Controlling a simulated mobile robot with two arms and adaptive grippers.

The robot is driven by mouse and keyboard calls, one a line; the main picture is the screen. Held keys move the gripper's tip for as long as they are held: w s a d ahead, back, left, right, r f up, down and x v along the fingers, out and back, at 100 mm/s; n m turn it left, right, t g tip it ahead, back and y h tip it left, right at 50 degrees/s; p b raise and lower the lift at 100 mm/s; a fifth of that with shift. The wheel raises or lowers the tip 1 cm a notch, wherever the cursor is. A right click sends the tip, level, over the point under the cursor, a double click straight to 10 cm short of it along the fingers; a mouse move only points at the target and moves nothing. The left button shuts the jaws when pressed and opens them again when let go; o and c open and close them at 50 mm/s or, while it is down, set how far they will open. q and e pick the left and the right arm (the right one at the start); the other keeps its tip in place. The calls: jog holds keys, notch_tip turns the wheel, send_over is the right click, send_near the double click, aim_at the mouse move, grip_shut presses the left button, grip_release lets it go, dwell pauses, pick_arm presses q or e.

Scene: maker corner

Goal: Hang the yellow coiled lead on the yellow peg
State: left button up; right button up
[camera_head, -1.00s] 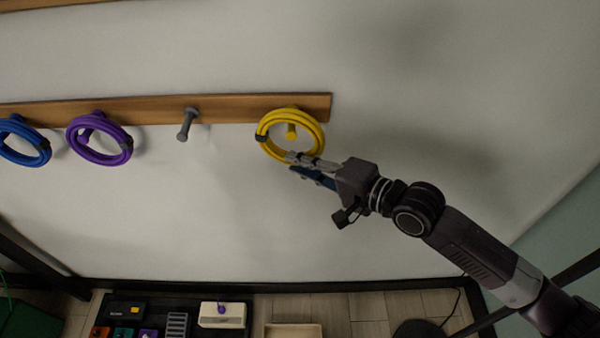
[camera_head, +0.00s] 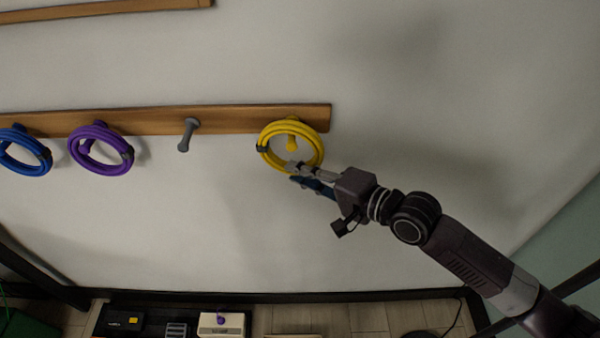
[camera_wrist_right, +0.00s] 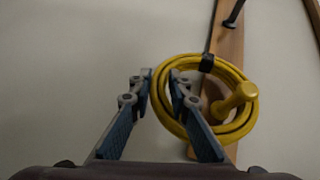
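The yellow coiled lead (camera_head: 263,143) is a ring of several turns with a black tie, at the right end of the wooden rail. The yellow peg (camera_head: 291,144) shows inside the ring and appears to pass through it; its knob is in front of the coil in the right wrist view (camera_wrist_right: 244,92). My right gripper (camera_head: 293,174) is at the ring's lower edge. In the right wrist view its fingers (camera_wrist_right: 160,86) stand apart, with the ring's near edge between or just beyond them; contact is unclear. My left gripper is not in view.
The wooden rail (camera_head: 223,117) also bears a bare grey peg (camera_head: 187,135), a purple coil (camera_head: 74,150) and a blue coil (camera_head: 40,166) to the left. The wall right of the rail is clear.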

jog(key=o, duration=0.4)
jog(key=shift+o, duration=0.2)
jog(key=v, duration=1.2)
